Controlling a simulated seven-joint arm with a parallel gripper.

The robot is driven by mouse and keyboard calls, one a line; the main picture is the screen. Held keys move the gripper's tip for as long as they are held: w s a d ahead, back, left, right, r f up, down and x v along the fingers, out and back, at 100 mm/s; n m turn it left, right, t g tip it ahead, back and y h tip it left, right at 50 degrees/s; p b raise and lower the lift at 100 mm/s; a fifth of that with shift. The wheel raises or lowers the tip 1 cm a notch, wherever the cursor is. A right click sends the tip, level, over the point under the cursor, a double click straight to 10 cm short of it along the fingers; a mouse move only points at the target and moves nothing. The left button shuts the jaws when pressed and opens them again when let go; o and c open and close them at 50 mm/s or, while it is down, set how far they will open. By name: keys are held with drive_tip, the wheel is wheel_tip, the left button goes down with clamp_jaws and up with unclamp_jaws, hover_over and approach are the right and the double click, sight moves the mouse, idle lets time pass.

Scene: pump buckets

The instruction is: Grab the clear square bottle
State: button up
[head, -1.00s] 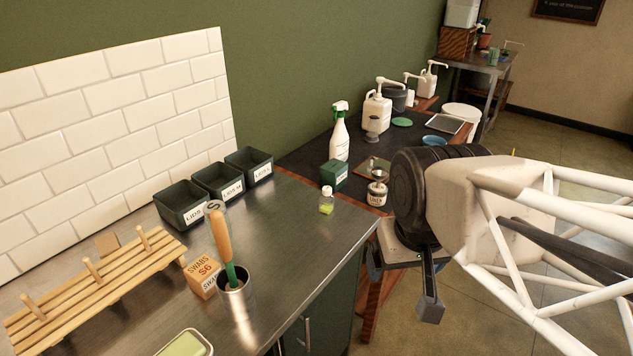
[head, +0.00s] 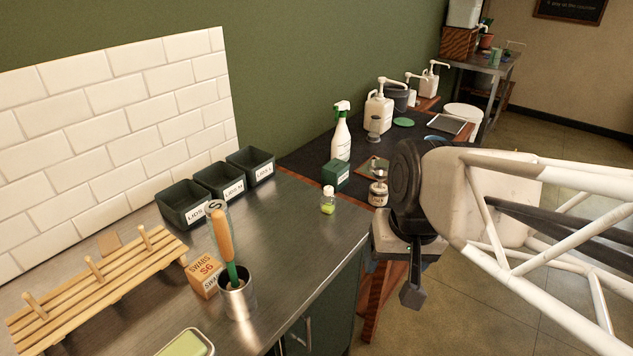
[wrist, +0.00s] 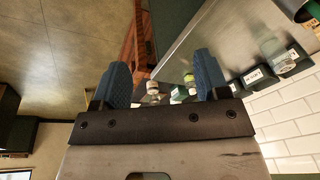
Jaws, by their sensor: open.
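The clear square bottle (head: 328,201) is small, with a white cap and yellow-green liquid in its lower part. It stands upright on the steel counter (head: 290,235), near the counter's far end. My gripper (head: 411,288) is to the right of the bottle, beyond the counter's edge and apart from it. One dark finger shows clearly in the head view. In the wrist view my gripper (wrist: 162,76) has its two blue fingers wide apart with nothing held. A small capped shape between them, nearer the right finger, looks like the bottle (wrist: 189,79).
A green box (head: 336,175), a labelled jar (head: 378,192) and a spray bottle (head: 340,137) stand behind the bottle. Lidless dark bins (head: 222,182) line the tiled wall. A steel cup (head: 238,299) with a handled tool stands in front. The counter between is clear.

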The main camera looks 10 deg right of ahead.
drive_tip(key=w+a+f+m+y, duration=0.3)
drive_tip(key=w+m+y, duration=0.15)
drive_tip(key=w, duration=0.35)
drive_tip(key=m+t+y, duration=0.5)
drive_tip(key=m+t, duration=0.1)
drive_tip(key=m, duration=1.4)
approach(334, 201)
drive_tip(key=x, duration=0.4)
drive_tip(key=shift+f, duration=0.15)
drive_tip(key=shift+x, duration=1.3)
drive_tip(key=shift+a, duration=0.1)
drive_tip(key=shift+x, duration=2.5)
